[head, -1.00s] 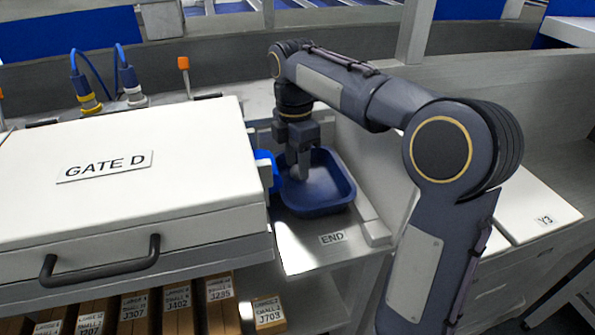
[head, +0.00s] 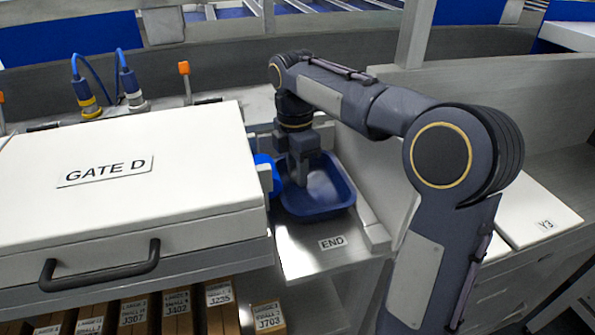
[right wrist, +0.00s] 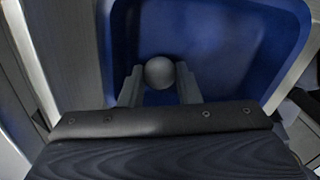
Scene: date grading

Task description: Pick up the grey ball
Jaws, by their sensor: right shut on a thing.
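The grey ball (right wrist: 159,73) shows in the right wrist view, between the two fingers of my right gripper (right wrist: 160,88). The fingers are shut on it from both sides. In the head view my right gripper (head: 301,178) points down into the blue tray (head: 341,203), and the ball is hidden there. The tray also shows in the right wrist view (right wrist: 235,62), around the ball and fingers. I cannot tell whether the ball touches the tray floor. My left gripper is not in view.
A white box lid marked GATE D (head: 190,150) with a dark handle (head: 100,268) stands left of the tray. Several labelled cartons (head: 222,305) sit below. A white panel marked Y3 (head: 530,210) is at the right.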

